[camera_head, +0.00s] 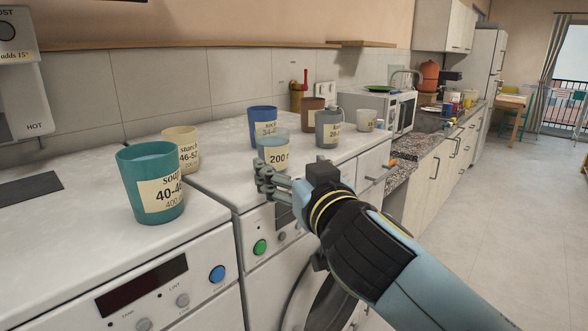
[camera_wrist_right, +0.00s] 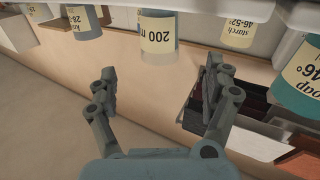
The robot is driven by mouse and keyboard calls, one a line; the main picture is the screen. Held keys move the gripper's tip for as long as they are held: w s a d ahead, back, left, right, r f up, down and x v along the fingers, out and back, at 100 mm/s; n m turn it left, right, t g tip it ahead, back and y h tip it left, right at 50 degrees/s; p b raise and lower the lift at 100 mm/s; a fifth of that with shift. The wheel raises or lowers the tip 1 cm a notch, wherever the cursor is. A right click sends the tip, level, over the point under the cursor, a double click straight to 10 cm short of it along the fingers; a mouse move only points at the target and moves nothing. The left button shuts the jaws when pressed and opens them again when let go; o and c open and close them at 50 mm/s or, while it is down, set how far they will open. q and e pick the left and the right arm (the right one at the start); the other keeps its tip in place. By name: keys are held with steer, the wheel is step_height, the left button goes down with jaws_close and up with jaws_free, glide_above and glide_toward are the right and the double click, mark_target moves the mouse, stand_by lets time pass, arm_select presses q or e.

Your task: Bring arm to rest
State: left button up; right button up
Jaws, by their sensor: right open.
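My right gripper (camera_head: 270,182) is open and empty in front of the washing machine tops. It also shows in the right wrist view (camera_wrist_right: 158,82), with its two fingers well apart. A translucent bluish cup labelled "200 m…" (camera_head: 277,150) stands upright on the counter just beyond the fingertips. In the right wrist view this cup (camera_wrist_right: 157,38) appears upside down beyond the gap between the fingers, apart from them. My left gripper is not in view.
A teal soap cup (camera_head: 150,195) and a cream starch cup (camera_head: 182,146) stand left. A blue cup (camera_head: 262,127), brown cup (camera_head: 312,108), grey cup (camera_head: 328,128) and pale cup (camera_head: 366,120) stand behind. A microwave (camera_head: 388,107) is farther back. Open floor (camera_head: 500,235) lies right.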

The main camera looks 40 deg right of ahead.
steer(key=s+f+g+y, duration=0.2)
steer(key=s+f+g, duration=0.5)
steer(key=s+f, duration=0.3)
steer(key=s+a+f+n+g+y, duration=0.2)
steer(key=s+a+f+g, duration=0.1)
steer(key=s+f, duration=0.15)
steer(key=s+a+f+n+g+y, duration=0.2)
steer(key=s+a+f+n+g, duration=0.1)
steer(key=s, duration=0.3)
steer(key=s+d+f+g+b, duration=0.15)
steer(key=f+b, duration=0.35)
steer(key=f, duration=1.3)
steer(key=s+d+f+b, duration=0.15)
steer(key=f+b, duration=0.25)
steer(key=f, duration=1.5)
arm_select(q)
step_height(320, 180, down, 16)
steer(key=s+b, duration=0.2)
steer(key=b, duration=0.5)
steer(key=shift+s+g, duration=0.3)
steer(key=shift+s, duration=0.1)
arm_select(e)
steer(key=s+f+g, duration=0.1)
steer(key=s+f, duration=1.7)
steer(key=f, duration=0.3)
steer(key=shift+s+d+m+g, duration=0.15)
steer(key=shift+d+m+g, duration=0.2)
steer(key=shift+d+m, duration=0.05)
